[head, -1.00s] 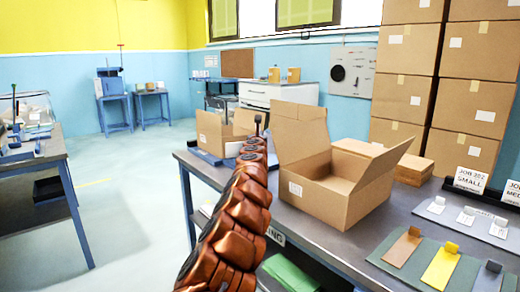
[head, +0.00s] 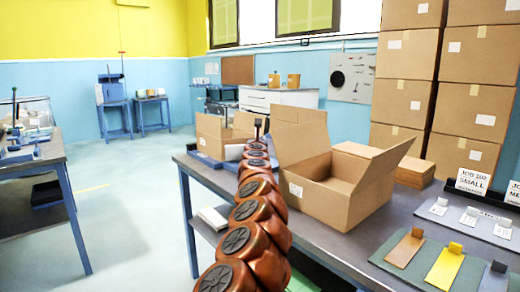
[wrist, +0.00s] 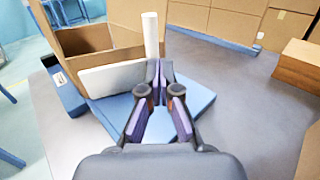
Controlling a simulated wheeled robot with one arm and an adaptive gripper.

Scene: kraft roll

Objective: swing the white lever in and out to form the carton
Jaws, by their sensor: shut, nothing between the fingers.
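In the wrist view, a white upright bar (wrist: 150,35) and a white horizontal block (wrist: 112,78) stand beside an open brown carton (wrist: 88,41). I cannot tell which is the lever, or whether they are joined. A blue base plate (wrist: 191,102) lies below. My gripper (wrist: 160,73) is shut and empty, its fingertips close to the white pieces; contact cannot be told. In the head view, the carton (head: 211,130) is at the far end of the bench with a white piece (head: 234,152) in front, and my arm partly hides this area.
A larger open carton (head: 335,190) stands mid-bench (head: 345,241). Stacked boxes (head: 405,100) rise behind it. Coloured tabs on a mat (head: 404,273) and job signs (head: 472,182) are at the right. Bare bench shows right of the blue plate.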

